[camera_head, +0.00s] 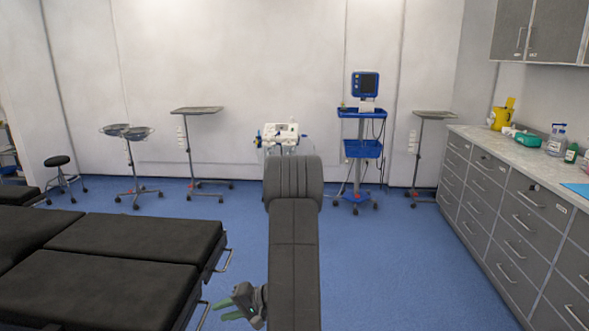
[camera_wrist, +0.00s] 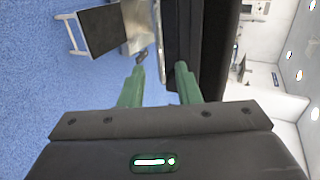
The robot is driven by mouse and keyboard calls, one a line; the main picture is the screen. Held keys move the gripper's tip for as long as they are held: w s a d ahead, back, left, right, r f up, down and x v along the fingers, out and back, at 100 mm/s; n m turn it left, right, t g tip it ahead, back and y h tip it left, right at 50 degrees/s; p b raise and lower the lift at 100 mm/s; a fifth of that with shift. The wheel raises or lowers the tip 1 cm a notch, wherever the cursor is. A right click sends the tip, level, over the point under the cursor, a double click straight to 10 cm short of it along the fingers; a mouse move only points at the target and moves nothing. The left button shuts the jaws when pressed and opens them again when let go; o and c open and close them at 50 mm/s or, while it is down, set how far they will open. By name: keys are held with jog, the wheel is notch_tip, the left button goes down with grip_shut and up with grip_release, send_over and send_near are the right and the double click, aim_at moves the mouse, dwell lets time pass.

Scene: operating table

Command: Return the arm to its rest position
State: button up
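My gripper (camera_head: 229,302) shows low in the head view, just right of the operating table (camera_head: 137,240). In the wrist view, my gripper's (camera_wrist: 160,80) two green fingers stand apart with nothing between them. Beyond the fingers, the wrist view shows blue floor on the left and a dark padded edge (camera_wrist: 182,40) near the right finger. My own dark arm fills the middle of the head view and hides the floor behind it.
The operating table has black pads and metal side rails (camera_head: 217,268) close to my gripper. A grey drawer cabinet (camera_head: 515,225) with bottles on its counter stands right. Wheeled stands, a stool (camera_head: 57,161) and a blue monitor cart (camera_head: 362,150) line the back. Blue floor is clear right of my arm.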

aim_at(205, 317)
jog(key=x, duration=0.7)
jog(key=shift+a, duration=0.15)
